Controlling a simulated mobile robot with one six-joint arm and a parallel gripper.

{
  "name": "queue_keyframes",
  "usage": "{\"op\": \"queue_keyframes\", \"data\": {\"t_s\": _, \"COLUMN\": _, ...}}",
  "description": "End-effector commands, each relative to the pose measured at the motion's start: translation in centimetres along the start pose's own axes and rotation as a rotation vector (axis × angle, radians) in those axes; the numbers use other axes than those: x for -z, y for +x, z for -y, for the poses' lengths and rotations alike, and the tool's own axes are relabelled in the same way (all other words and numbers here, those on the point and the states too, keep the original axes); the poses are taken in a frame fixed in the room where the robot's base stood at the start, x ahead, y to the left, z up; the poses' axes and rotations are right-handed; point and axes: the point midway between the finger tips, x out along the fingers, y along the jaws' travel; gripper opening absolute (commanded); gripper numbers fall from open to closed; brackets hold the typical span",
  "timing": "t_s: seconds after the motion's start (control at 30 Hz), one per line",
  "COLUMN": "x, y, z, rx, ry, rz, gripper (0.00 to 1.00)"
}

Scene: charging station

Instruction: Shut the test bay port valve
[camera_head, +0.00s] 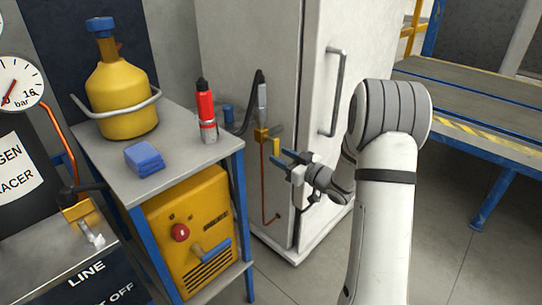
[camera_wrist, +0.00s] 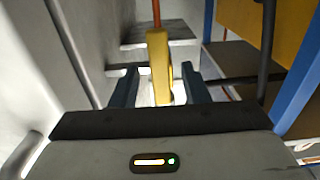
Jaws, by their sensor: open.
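A brass valve (camera_head: 262,135) with a yellow lever (camera_head: 277,146) sits on a thin copper pipe at the side of the white cabinet. The lever points down, roughly along the pipe. In the wrist view, the yellow lever (camera_wrist: 160,62) stands between the two fingers of my gripper (camera_wrist: 159,72), with a gap on both sides. I cannot tell how deep the lever reaches between them.
The white cabinet (camera_head: 250,45) stands behind the valve. Another valve (camera_head: 78,211) is at the far left.

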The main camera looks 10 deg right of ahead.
Motion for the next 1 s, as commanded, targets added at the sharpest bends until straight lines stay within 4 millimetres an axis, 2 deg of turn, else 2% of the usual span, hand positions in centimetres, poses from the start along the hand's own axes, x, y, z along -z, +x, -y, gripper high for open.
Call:
{"op": "queue_keyframes", "data": {"t_s": 0.1, "x": -0.2, "y": 2.1, "z": 0.1, "rx": 0.002, "ry": -0.001, "rz": 0.000, "gripper": 0.42}}
{"op": "queue_keyframes", "data": {"t_s": 0.3, "x": -0.1, "y": 4.5, "z": 0.0, "rx": 0.000, "ry": -0.001, "rz": 0.000, "gripper": 0.42}}
{"op": "queue_keyframes", "data": {"t_s": 0.67, "x": 0.0, "y": 5.1, "z": 0.1, "rx": -0.001, "ry": 0.000, "rz": 0.001, "gripper": 0.42}}
{"op": "queue_keyframes", "data": {"t_s": 1.0, "x": 0.0, "y": 5.1, "z": 0.1, "rx": 0.001, "ry": 0.000, "rz": 0.001, "gripper": 0.14}}
